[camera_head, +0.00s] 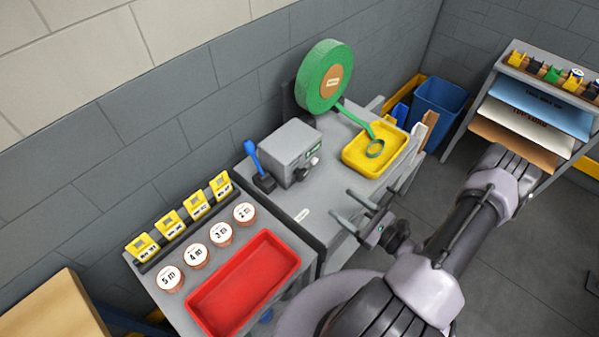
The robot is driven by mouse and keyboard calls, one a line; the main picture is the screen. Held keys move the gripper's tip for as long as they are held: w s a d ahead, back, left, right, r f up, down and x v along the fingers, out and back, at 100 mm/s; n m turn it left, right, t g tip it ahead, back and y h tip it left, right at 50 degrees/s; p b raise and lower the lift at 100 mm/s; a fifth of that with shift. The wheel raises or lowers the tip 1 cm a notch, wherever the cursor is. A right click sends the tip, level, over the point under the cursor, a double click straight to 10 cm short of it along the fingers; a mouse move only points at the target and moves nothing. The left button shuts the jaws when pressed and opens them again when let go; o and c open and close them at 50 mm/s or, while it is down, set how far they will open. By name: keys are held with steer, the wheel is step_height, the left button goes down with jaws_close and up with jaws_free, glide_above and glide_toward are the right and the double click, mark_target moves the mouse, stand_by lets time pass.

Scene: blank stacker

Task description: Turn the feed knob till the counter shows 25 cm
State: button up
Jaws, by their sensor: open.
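The grey feeder box (287,150) stands on the grey bench. A small dark counter window (314,148) with green figures is on its right face; the figures are too small to read. A small knob (313,162) sits just below the counter, and its angle is hard to make out. My gripper (342,203) is open and empty, in front of the box, below and right of the knob in the picture and apart from it. Its two fingers point left.
A blue-handled lever (253,158) stands left of the box. A green tape reel (323,76) is behind, its tape running to a yellow tray (349,160). A red tray (206,314) and several round labelled discs (221,233) are at left. A blue bin (437,105) stands at right.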

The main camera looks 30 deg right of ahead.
mark_target(304, 175)
steer(key=b+x, duration=0.2)
steer(key=x, duration=1.2)
steer(key=shift+w+a, duration=0.35)
steer(key=shift+c, duration=0.3)
steer(key=c, duration=1.3)
steer(key=shift+c, duration=0.2)
steer(key=m, duration=0.6)
steer(key=shift+d+m, duration=0.15)
steer(key=shift+m, duration=0.15)
steer(key=m, duration=0.5)
steer(key=shift+f+m, duration=0.1)
steer(key=shift+m, duration=0.2)
